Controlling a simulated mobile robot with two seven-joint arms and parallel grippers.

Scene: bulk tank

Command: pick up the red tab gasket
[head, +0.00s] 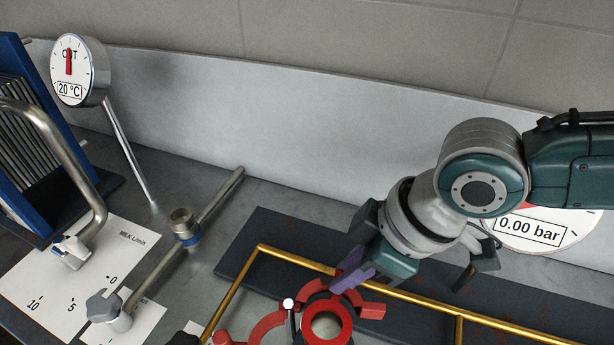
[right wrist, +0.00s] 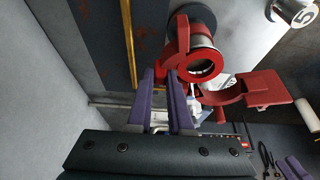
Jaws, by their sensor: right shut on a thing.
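The red tab gasket (head: 326,321) shows in the head view as a red ring at the bottom centre, with red parts close around it. In the right wrist view its ring (right wrist: 187,66) sits just beyond the fingertips, at the mouth of a metal pipe. My right gripper (head: 350,278) has its purple fingers closed at the ring's edge. In the right wrist view the fingers (right wrist: 161,78) have a narrow gap with red at the tips; the exact grip is partly hidden. Two purple fingers of my left gripper (right wrist: 290,168) show small at the lower right corner.
An open red clamp (right wrist: 245,92) lies beside the ring. A pressure gauge (head: 530,232) stands behind my right arm. A valve (head: 183,226), a temperature dial (head: 75,68) and a flow plate (head: 85,270) are left.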

